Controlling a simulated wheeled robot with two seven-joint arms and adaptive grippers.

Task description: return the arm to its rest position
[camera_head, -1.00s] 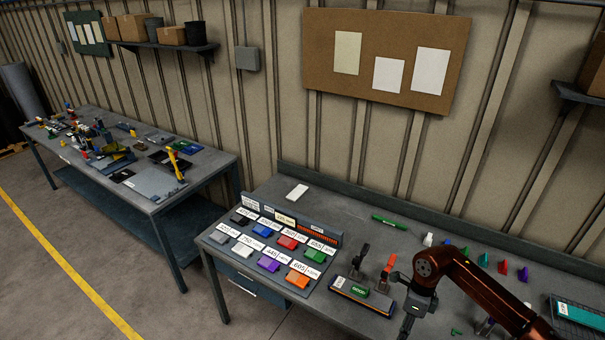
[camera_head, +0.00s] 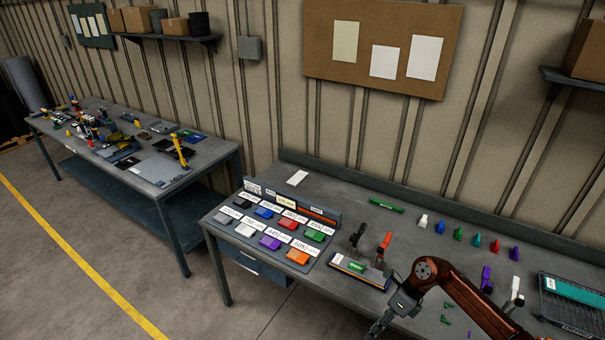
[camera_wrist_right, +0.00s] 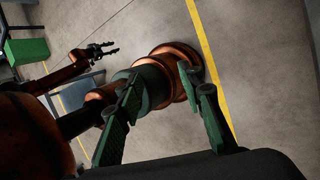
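A second bench (camera_head: 205,172) stands at left. The floor (camera_head: 60,285) between is clear.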

